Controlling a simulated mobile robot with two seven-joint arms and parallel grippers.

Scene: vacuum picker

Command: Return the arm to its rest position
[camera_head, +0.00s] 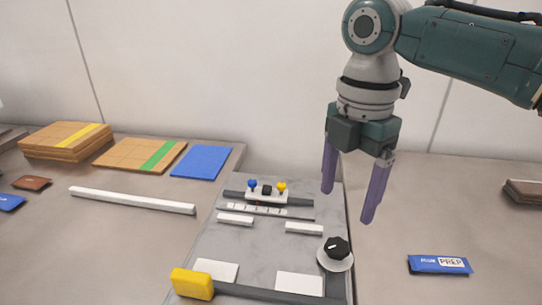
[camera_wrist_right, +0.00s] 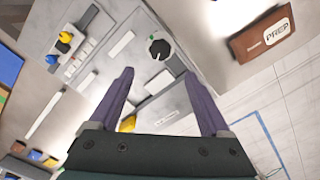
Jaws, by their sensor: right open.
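My right arm comes in from the upper right in the head view. Its gripper (camera_head: 347,205) hangs above the right edge of the grey panel (camera_head: 250,243), with the two purple fingers apart and nothing between them. In the wrist view the same open gripper (camera_wrist_right: 165,85) shows its fingers spread over the panel. A black knob on a white round base (camera_head: 336,250) sits on the panel below and left of the fingertips; the knob also shows in the wrist view (camera_wrist_right: 159,47). My left gripper does not show.
A yellow block (camera_head: 192,284) is at the panel's front left. A white bar (camera_head: 131,200), a blue sheet (camera_head: 201,162) and cardboard stacks (camera_head: 66,140) lie left. A wall stands behind; the counter right of the panel is mostly clear.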

